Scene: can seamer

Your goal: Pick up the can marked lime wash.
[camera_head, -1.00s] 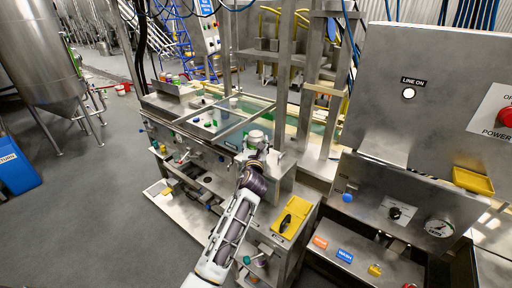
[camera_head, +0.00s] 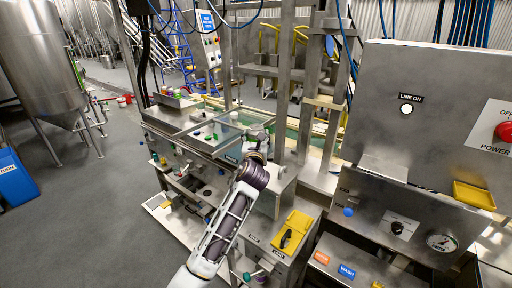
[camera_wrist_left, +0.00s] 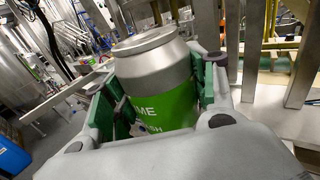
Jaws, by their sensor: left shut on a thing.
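The can with a green label (camera_wrist_left: 165,108) fills the middle of the left wrist view. Its silver top is toward me and it is tilted in the picture. The label letters "ME" and "SH" show; the rest is hidden by the finger. My left gripper (camera_wrist_left: 160,90) is shut on the can, with green pads on both sides of it. In the head view my left gripper (camera_head: 257,143) is over the right end of the steel bench, and the can is mostly hidden there. My right gripper is not in view.
The steel bench with rails and small coloured items (camera_head: 205,135) lies left of the gripper. A yellow plate with a black handle (camera_head: 292,230) is at lower right. A large control cabinet (camera_head: 430,110) and upright steel posts (camera_head: 278,75) stand close on the right.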

